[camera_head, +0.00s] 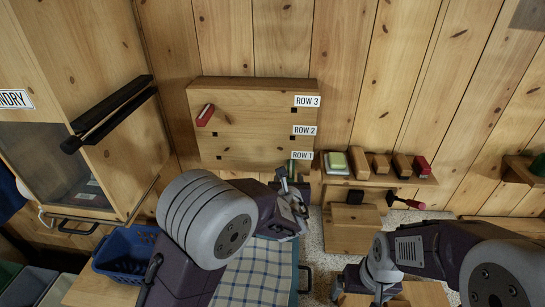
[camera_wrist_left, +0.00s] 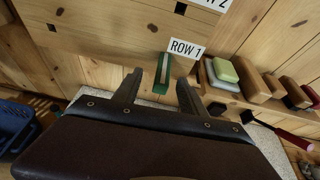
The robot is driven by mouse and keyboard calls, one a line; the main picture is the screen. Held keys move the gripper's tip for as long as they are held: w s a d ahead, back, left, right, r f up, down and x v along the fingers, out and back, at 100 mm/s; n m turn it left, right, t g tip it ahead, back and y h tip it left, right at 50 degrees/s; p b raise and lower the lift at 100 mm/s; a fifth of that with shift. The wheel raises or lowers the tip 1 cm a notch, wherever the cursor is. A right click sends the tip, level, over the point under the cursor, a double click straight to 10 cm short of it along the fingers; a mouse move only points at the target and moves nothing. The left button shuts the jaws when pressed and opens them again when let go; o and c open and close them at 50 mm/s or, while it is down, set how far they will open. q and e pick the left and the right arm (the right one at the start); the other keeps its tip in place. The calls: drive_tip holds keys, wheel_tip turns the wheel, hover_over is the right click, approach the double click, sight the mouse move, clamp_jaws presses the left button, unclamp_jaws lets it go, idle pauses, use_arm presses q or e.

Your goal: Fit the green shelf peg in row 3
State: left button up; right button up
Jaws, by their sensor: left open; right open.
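A wooden peg board (camera_head: 240,135) on the wall has rows labelled ROW 1, ROW 2 and ROW 3, with small dark square holes. The green shelf peg (camera_head: 293,167) sticks out at the right end of row 1, beside its label; it also shows in the left wrist view (camera_wrist_left: 163,73). A red peg (camera_head: 205,115) sits at the left end of row 3; a dark hole (camera_head: 294,110) shows at its right end. My left gripper (camera_head: 290,183) is open, its fingers on either side of the green peg, with gaps visible. My right gripper (camera_head: 352,283) is low, away from the board.
A red-handled tool (camera_head: 407,202) lies below. A checked cloth (camera_head: 255,272) lies below.

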sight(291, 168)
use_arm(q)
drive_tip(key=shift+m, duration=0.3)
drive_tip(key=p+x, duration=0.1)
drive_tip(key=x, duration=0.2)
drive_tip(key=p+x, duration=0.2)
drive_tip(key=x, duration=0.1)
drive_tip(key=d+p+x, duration=0.1)
drive_tip(key=p+x, duration=0.1)
drive_tip(key=x, duration=0.1)
drive_tip(key=shift+w+a+r, duration=0.1)
drive_tip(key=shift+w+r, duration=0.15)
drive_tip(key=shift+s, duration=0.15)
drive_tip(key=shift+c, duration=0.6)
clamp_jaws()
